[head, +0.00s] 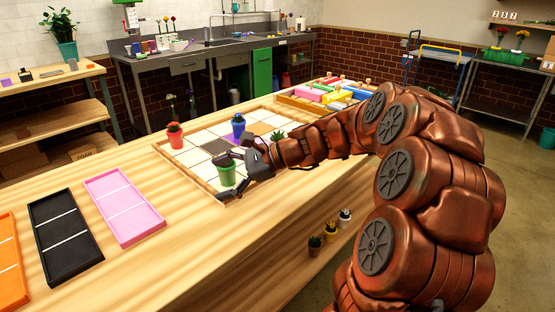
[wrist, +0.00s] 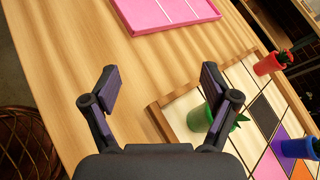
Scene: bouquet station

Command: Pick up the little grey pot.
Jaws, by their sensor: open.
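I cannot make out a little grey pot for certain in either view. A small green plant (head: 277,136) stands on the tiled board (head: 160,150), its pot hidden behind my arm. A green pot (head: 227,173) stands near the board's front, a red pot (head: 174,136) at its left and a blue pot (head: 238,130) farther back. My gripper (head: 234,153) is above the board, close to the green pot. In the wrist view my gripper (wrist: 158,75) is open and empty over bare wood, with the green pot (wrist: 199,118) partly behind the right finger.
Pink (head: 124,206), black (head: 66,238) and orange (head: 12,262) trays lie on the table's left. Coloured blocks (head: 335,92) fill a tray at the far end. Small pots (head: 330,232) stand on the shelf below. Bare wood surrounds the pink tray.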

